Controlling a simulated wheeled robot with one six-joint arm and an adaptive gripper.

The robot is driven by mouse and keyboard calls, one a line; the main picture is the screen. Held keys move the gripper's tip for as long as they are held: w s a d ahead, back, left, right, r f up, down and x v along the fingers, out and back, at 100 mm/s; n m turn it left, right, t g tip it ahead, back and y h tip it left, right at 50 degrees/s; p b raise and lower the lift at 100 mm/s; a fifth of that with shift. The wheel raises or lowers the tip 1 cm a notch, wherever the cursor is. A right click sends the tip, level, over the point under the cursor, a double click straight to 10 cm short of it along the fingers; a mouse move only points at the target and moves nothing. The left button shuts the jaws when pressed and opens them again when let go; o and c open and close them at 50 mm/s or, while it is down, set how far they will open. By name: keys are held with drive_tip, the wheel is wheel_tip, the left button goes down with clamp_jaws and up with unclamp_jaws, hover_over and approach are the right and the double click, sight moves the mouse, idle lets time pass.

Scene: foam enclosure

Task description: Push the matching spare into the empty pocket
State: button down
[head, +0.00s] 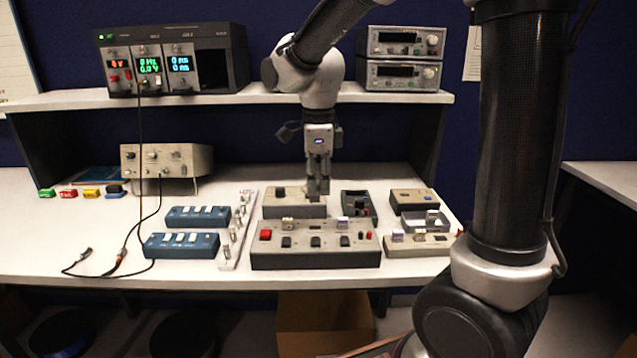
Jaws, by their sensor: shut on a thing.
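My gripper (318,190) points straight down over the workbench, at the right part of a grey box (280,210). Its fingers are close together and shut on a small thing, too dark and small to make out. I cannot tell whether that thing touches the box. The rack unit (238,55) on the shelf has an empty dark bay (212,70) at its right, beside lit modules. A dark open tray (350,212) lies right of my gripper. A grey open tray (410,220) lies farther right. I cannot tell which small part is the matching spare.
A grey control box (315,258) with a red button stands in front of my gripper. Blue switch boxes (180,246) and a white strip (236,235) lie left. Cables (118,266) cross the left bench. Stacked instruments (402,75) stand on the shelf (290,96) above.

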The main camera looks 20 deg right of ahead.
drive_tip(key=shift+f, duration=0.1)
drive_tip(key=shift+f, duration=2.8)
drive_tip(key=shift+f, duration=1.5)
drive_tip(key=c, duration=1.4)
unclamp_jaws()
wheel_tip(320, 180, up, 12)
drive_tip(key=shift+f, duration=0.1)
